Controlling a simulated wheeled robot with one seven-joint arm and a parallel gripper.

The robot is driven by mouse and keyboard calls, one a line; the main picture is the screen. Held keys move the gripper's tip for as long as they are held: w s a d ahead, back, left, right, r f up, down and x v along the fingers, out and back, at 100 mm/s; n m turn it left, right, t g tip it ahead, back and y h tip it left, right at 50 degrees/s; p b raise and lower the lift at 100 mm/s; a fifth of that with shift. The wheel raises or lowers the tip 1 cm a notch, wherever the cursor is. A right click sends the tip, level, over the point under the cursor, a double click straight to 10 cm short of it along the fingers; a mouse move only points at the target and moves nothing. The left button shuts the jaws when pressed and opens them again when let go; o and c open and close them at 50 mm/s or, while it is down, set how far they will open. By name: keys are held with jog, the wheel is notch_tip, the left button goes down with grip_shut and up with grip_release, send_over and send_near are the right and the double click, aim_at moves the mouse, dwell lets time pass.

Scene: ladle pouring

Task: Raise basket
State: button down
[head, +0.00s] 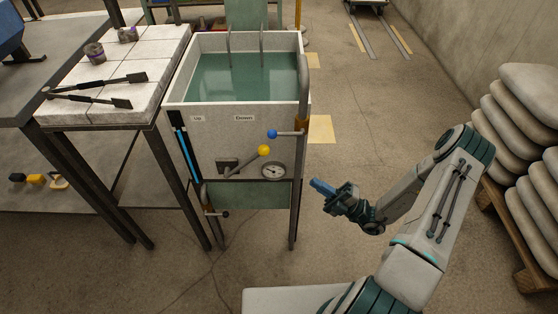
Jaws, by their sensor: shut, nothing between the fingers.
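A white tank (238,109) on dark legs holds green-blue liquid (240,80). Two thin metal rods (262,48) rise from the liquid at its back edge; any basket below the surface cannot be made out. The tank's front carries an "Up" label (197,118) at left and a "Down" label (244,118) further right. Below them is a lever with a yellow knob (264,151), tilted up to the right. A blue knob (272,133) on a rod sits near the right corner. My gripper (316,184) is shut and empty, in the air right of the tank front, apart from both knobs.
A round gauge (274,171) is below the knobs. A tiled table (120,65) with tongs (95,83) stands left of the tank. Stacked sacks (525,115) on a pallet line the right side. The floor (390,100) between tank and sacks is clear.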

jog(key=x, duration=1.4)
